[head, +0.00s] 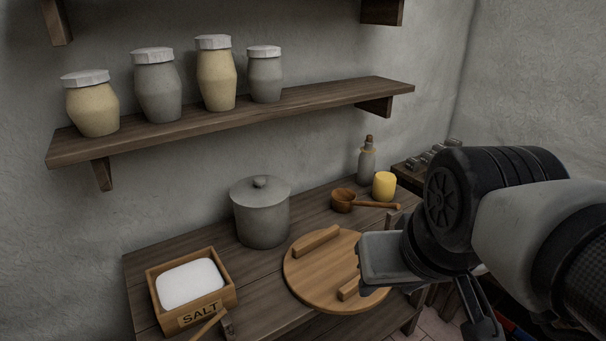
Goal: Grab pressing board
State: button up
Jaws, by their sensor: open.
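The pressing board looks to be the round, light-brown wooden board (305,275) with two raised bar handles. It lies flat on the wooden table, right of the grey pot. One handle is on its upper left; the other, at its lower right, is partly hidden by my wrist. My arm comes in from the right, and a grey block of my wrist covers the board's right edge in the picture. My gripper (480,318) shows only in part, low and right of the board. It is open and apart from the board, and I see nothing in it.
On the table (265,318) stand a lidded grey pot (262,218), a salt box (226,300), a wooden ladle (343,202), a yellow cylinder (384,185) and a bottle (367,164). A wall shelf (290,104) with several jars hangs above.

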aim_at(319, 268)
jog(key=i+l, duration=0.15)
jog(key=l, duration=0.2)
jog(key=i+l, duration=0.15)
jog(key=l, duration=0.15)
jog(key=i+l, duration=0.15)
jog(key=l, duration=0.2)
jog(key=i+l, duration=0.15)
jog(key=l, duration=0.15)
jog(key=k+z, duration=0.05)
